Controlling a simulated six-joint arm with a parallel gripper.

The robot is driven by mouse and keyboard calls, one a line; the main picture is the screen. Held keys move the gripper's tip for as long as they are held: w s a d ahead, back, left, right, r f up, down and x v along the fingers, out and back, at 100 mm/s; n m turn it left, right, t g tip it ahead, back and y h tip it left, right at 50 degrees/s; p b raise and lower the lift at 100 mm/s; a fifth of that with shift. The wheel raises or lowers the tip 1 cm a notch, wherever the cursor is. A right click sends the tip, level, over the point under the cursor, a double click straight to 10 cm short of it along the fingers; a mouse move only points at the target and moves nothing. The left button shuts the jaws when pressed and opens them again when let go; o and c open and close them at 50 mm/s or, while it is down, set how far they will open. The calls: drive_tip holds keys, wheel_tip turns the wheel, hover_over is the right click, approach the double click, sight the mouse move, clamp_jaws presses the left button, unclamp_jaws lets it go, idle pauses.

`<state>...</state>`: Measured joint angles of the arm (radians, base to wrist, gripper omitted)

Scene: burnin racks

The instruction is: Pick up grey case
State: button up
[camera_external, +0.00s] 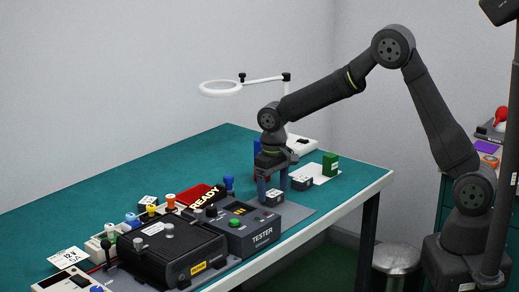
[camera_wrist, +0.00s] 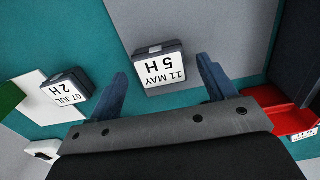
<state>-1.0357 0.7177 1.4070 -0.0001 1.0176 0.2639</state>
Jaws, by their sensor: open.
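A small dark grey case with a white label reading "11 MAY 5H" (camera_wrist: 160,67) lies on a grey mat in the wrist view. It also shows just below my gripper in the external view (camera_external: 274,198). A second dark grey case labelled "07 JUL 2H" (camera_wrist: 67,92) sits to its left on a white plate; it shows in the external view too (camera_external: 302,184). My gripper (camera_external: 273,187) points down with blue fingers apart and empty. In the wrist view the fingertips (camera_wrist: 163,72) appear on either side of the first case, not closed on it.
A black tester box (camera_external: 245,230) and a larger black unit (camera_external: 172,255) stand at the front left. A red bin (camera_external: 197,194) is behind them. A green block (camera_external: 330,163) stands by the second case. A white ring lamp (camera_external: 219,88) hangs over the green table.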

drive_tip(key=shift+f, duration=0.8)
drive_tip(key=c, duration=1.1)
